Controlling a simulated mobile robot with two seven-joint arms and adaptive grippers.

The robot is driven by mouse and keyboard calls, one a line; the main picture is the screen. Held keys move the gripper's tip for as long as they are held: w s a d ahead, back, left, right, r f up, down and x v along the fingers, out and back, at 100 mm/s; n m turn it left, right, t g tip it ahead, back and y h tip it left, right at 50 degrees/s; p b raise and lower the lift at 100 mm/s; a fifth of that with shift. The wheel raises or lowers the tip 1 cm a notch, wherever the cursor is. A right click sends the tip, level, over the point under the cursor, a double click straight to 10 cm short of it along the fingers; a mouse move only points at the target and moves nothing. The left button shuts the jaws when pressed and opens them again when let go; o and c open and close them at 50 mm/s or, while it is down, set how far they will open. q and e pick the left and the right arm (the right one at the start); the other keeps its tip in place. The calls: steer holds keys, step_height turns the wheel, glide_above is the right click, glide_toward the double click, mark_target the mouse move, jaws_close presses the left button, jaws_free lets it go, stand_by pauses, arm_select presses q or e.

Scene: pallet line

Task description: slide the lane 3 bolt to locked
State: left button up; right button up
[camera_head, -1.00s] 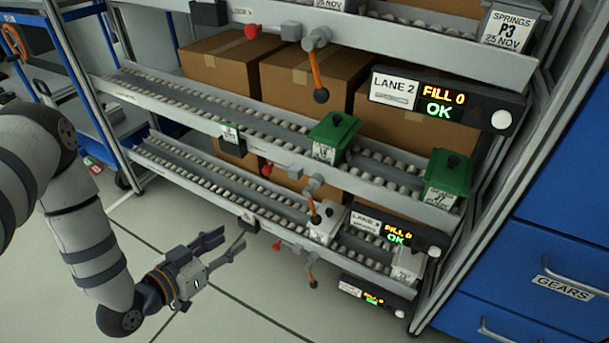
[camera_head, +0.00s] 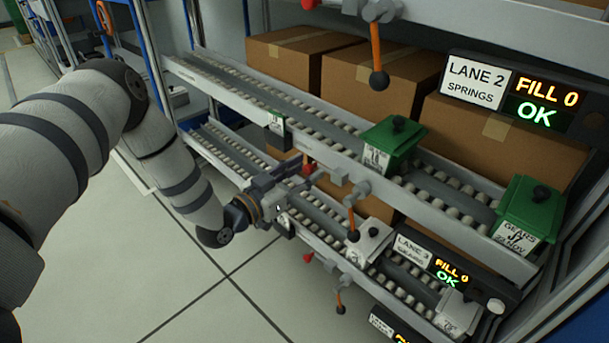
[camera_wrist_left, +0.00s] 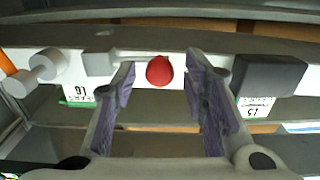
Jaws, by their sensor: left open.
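The lane 3 bolt has a red knob (camera_head: 309,165) on a grey rod, set on the front rail of the middle shelf (camera_head: 235,103). The red knob (camera_wrist_left: 159,71) shows between the fingertips in the left wrist view, with the grey rod (camera_wrist_left: 118,57) running left from it. My left gripper (camera_head: 298,176) is open at that rail, its fingers around the knob's place. Contact cannot be told. The lane 3 display (camera_head: 430,258) reads FILL 0 and OK. My right gripper is not in view.
An orange lever (camera_head: 352,215) hangs right of the knob. A dark block (camera_wrist_left: 268,75) sits right of the fingers in the wrist view. Green bins (camera_head: 394,143) stand on the rollers above. Another red knob (camera_head: 308,257) is on the lower rail. The floor at left is clear.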

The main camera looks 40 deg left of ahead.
arm_select(q)
jaws_close()
steer(key=d, duration=0.2)
steer(key=d+p, duration=0.1)
steer(key=d, duration=0.1)
steer(key=shift+s+d+r, duration=0.15)
steer(key=shift+d, duration=0.4)
jaws_free()
steer(key=shift+s, duration=0.1)
glide_toward(333, 174)
steer(key=s, duration=0.6)
steer(key=shift+a, duration=0.3)
